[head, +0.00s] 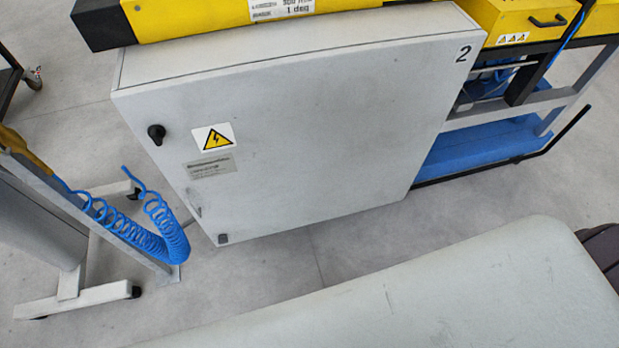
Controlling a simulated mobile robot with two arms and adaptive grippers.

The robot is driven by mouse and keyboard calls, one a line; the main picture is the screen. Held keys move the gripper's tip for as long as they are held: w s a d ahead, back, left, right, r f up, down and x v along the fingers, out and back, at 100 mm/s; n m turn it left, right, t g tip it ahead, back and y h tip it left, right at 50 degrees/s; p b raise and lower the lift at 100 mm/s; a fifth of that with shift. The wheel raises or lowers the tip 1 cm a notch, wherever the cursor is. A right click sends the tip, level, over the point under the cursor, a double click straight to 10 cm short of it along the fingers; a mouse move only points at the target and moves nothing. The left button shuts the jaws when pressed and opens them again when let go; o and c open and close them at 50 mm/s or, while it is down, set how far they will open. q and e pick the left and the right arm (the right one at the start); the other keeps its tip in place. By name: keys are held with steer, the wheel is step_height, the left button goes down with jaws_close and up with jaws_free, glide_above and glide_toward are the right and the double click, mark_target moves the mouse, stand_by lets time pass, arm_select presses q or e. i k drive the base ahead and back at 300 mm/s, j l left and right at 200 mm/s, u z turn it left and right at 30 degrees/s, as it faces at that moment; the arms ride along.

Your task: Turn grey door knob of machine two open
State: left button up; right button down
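The grey cabinet (310,140) of machine two, marked with a black "2", stands in the middle of the head view. Its door looks shut. A black, not grey, knob (157,134) sits near the upper left of the door, left of a yellow warning sign (213,138). A smaller dark latch or knob (223,239) is at the door's lower left corner. The turn position of either is too small to tell. Neither of my grippers is in view.
A coiled blue hose (160,230) hangs at a grey post left of the cabinet. A wheeled stand (75,297) is at the lower left. A blue shelf (485,145) is on the right. Grey floor (275,260) shows before the cabinet.

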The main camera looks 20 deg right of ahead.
mark_target(222, 239)
steer(key=j+z, duration=0.15)
steer(key=j, duration=1.7)
steer(key=k, duration=0.05)
